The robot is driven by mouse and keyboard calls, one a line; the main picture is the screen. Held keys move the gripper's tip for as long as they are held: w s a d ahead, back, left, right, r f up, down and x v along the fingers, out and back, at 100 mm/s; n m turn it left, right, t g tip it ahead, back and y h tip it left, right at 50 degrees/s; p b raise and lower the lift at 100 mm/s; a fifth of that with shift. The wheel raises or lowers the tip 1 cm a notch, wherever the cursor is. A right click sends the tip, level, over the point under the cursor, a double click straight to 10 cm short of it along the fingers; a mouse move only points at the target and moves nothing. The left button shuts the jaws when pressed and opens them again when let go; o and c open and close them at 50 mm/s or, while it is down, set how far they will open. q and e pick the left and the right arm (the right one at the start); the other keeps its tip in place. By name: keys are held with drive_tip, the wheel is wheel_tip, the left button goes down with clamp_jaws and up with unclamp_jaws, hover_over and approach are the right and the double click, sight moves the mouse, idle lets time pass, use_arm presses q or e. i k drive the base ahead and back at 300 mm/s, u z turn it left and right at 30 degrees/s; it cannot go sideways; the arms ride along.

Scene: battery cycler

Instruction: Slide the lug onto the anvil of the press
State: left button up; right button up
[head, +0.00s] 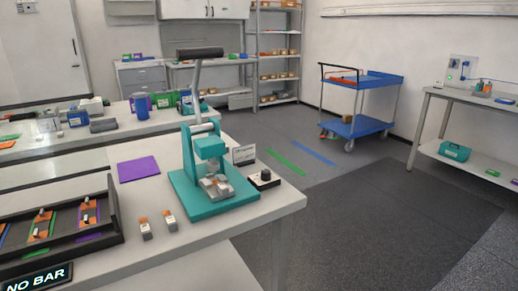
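The teal press (188,155) stands on the near bench in the head view, with its dark-handled lever raised upright. Grey metal blocks, which look like the anvil (216,188), sit low on its base under the teal head. I cannot tell whether a lug is on them. I cannot tell which piece is the lug. Neither of my grippers shows in this view.
A dark tray (115,222) with orange, green and purple inserts lies at the left. A purple mat (138,169) lies behind it. A black knob box (264,179) and a small label card (244,154) stand right of the press. Bench is clear in front of the press.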

sight(222, 189)
drive_tip(key=u, duration=1.9)
drive_tip(key=k, duration=0.4)
drive_tip(key=z, duration=0.3)
